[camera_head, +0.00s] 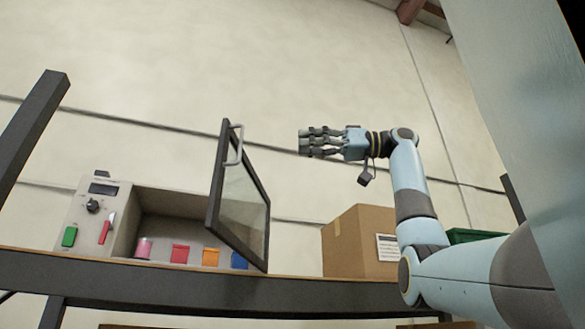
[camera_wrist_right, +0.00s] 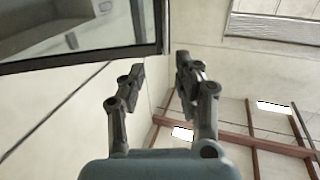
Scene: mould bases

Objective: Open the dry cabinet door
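The dry cabinet (camera_head: 128,190) stands on the shelf at the left in the head view. Its dark-framed glass door (camera_head: 243,205) is swung out at the cabinet's right side, and the inside shows. A grey curved handle (camera_head: 238,146) is on the door's upper part. My right gripper (camera_head: 303,141) is to the right of the door and handle, apart from both in the picture. In the right wrist view its fingers (camera_wrist_right: 160,75) are spread with nothing between them. The door frame (camera_wrist_right: 85,57) shows there at upper left. My left gripper is not in view.
In the cabinet are a pink spool (camera_head: 143,247), a red box (camera_head: 180,254), an orange box (camera_head: 211,256) and a blue box (camera_head: 239,260). A cardboard box (camera_head: 350,244) stands right of the door, with a green crate (camera_head: 472,236) further right. Dark posts frame the shelf (camera_head: 150,284).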

